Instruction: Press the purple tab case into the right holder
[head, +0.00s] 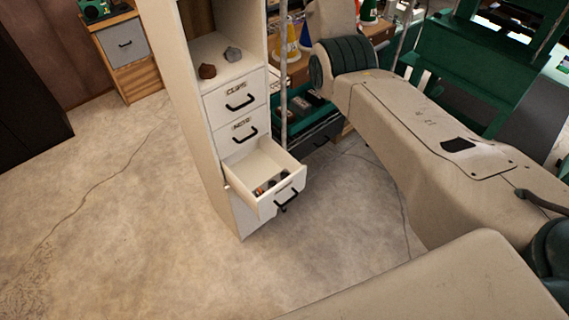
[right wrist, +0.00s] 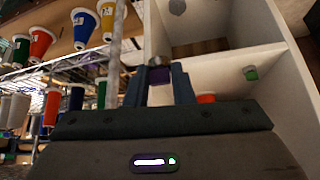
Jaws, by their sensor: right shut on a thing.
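The purple tab case (right wrist: 160,76) shows small and dark between the fingers of my right gripper (right wrist: 160,71) in the right wrist view. The gripper is shut on it. A small grey piece sits at the top of the case. A white cabinet (right wrist: 226,66) with shelves is behind the gripper. A small green square piece (right wrist: 250,73) and an orange-red piece (right wrist: 206,98) are to the right of the fingers. I cannot tell which thing is the right holder. In the head view, my right arm comes in from the right; its gripper is not visible there. My left gripper is not in view.
In the head view, the cabinet's lower drawer (head: 276,193) stands open with small items inside. A rack with coloured cones (right wrist: 42,42) is left in the wrist view. The floor (head: 130,220) is clear.

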